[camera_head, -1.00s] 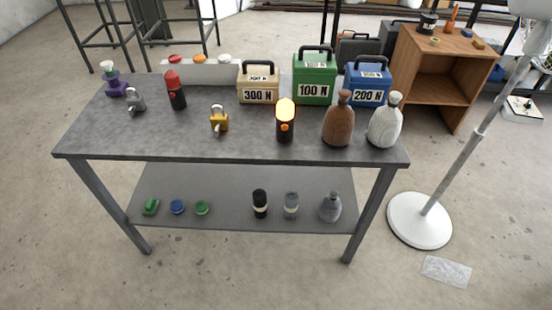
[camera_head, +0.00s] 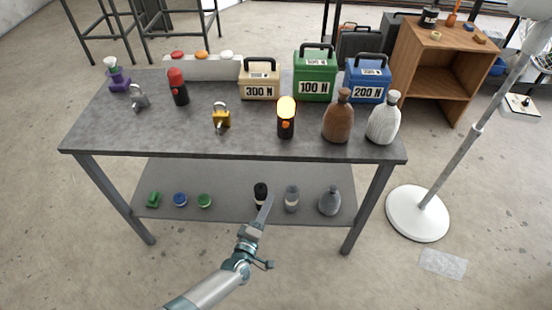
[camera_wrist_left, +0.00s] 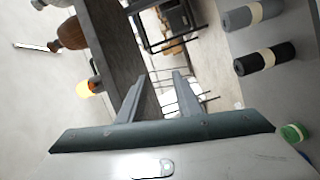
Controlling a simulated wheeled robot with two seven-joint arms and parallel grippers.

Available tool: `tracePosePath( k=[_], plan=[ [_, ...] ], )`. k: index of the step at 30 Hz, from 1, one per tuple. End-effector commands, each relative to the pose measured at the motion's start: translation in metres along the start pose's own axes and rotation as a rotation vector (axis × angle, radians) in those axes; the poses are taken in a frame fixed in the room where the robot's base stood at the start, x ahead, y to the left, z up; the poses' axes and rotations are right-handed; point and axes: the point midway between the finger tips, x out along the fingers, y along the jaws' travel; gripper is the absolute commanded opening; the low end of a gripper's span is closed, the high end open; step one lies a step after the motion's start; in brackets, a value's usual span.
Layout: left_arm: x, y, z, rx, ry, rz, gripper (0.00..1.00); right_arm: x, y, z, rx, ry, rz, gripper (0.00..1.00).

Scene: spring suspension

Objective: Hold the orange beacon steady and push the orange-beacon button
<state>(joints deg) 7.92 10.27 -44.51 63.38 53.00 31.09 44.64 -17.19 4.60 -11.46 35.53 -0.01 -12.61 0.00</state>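The orange beacon (camera_head: 286,108) stands upright on the tabletop near the front edge, right of centre. It has a black body, a glowing yellow-orange dome and a small orange-red button (camera_head: 285,128) facing front. In the left wrist view the beacon (camera_wrist_left: 88,87) shows sideways at the left, beyond the table edge. My left gripper (camera_head: 268,203) is in front of the table, below the beacon in the picture and apart from it. In the left wrist view the two fingers (camera_wrist_left: 158,78) are spread with nothing between them. My right gripper is not in view.
The lower shelf (camera_head: 230,177) carries several small items. A lamp stand (camera_head: 418,214) is at right.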

Motion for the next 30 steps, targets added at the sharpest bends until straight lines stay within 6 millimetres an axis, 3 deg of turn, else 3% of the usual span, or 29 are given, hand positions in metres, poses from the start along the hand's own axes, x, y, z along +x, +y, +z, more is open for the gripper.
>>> tracePosePath(
  k=[1,3,6,10,15,25,30],
  plan=[
    [0.013,0.035,-0.004,-0.078,0.016,0.062,0.31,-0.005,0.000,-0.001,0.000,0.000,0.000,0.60],
    [0.026,0.073,-0.009,-0.198,0.038,0.136,0.31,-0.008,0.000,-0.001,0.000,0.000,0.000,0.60],
    [0.038,0.120,-0.015,-0.363,0.058,0.225,0.31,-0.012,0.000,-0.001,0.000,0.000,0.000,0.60],
    [0.045,0.160,-0.021,-0.525,0.071,0.300,0.31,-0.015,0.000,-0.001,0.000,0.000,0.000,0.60],
    [0.047,0.178,-0.025,-0.614,0.077,0.333,0.31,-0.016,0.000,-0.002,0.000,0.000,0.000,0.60],
    [0.047,0.177,-0.024,-0.616,0.078,0.333,0.31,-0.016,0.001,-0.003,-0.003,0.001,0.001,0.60],
    [0.047,0.177,-0.024,-0.615,0.077,0.333,0.31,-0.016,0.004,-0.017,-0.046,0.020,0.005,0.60]
  ],
)
